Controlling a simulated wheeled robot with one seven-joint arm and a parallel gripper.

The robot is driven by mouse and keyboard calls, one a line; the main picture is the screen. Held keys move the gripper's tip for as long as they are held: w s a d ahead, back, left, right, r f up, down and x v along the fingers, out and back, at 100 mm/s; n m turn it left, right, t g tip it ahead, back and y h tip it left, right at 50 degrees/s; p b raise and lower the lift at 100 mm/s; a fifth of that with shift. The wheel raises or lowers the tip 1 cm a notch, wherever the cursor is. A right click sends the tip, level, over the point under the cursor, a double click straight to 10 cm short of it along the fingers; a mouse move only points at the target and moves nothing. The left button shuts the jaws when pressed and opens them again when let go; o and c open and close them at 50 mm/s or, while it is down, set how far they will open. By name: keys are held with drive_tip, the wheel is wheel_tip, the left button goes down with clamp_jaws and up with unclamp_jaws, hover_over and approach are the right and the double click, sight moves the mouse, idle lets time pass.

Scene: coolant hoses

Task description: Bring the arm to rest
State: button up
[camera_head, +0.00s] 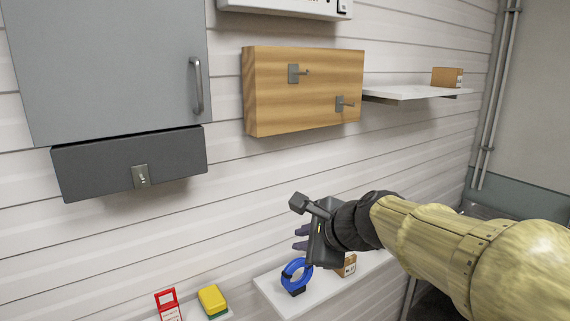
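My arm reaches in from the right edge. My gripper (299,238) is at its end, pointing left, with two dark purple fingertips that show a gap between them and hold nothing that I can see. A coiled blue hose (284,279) rests on the low white shelf (268,283), just below my gripper and seemingly apart from it. A wooden board (318,85) with two metal pegs hangs on the wall above my gripper. Both pegs, the upper left (294,74) and the lower right (341,104), are bare.
A cardboard box (349,266) sits beside the hose, partly hidden by my arm. A yellow and green sponge (212,300) and a red tag (168,305) are at lower left. A grey cabinet (110,65) and an upper shelf (415,93) with a small box (447,77) are on the wall.

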drive_tip(key=s+d+f+n+g+h+b, duration=0.1)
drive_tip(key=s+d+f+n, duration=0.3)
drive_tip(key=f, duration=0.5)
drive_tip(key=s+d+f+n+g+h+b, duration=0.1)
drive_tip(key=s+d+f+n+g+h, duration=0.2)
drive_tip(key=s+f+n, duration=0.2)
drive_tip(key=s+d+f+n+g+h+b, duration=0.1)
drive_tip(key=s+d+f+n, duration=0.3)
drive_tip(key=f+n, duration=0.4)
wheel_tip(320, 180, down, 7)
drive_tip(key=shift+s+d+r+n+g+h+b, duration=0.15)
drive_tip(key=shift+s+d+n+g+h+b, duration=0.1)
drive_tip(key=shift+d+n+g+h+b, duration=0.2)
drive_tip(key=shift+o, duration=0.3)
drive_tip(key=shift+a, duration=0.1)
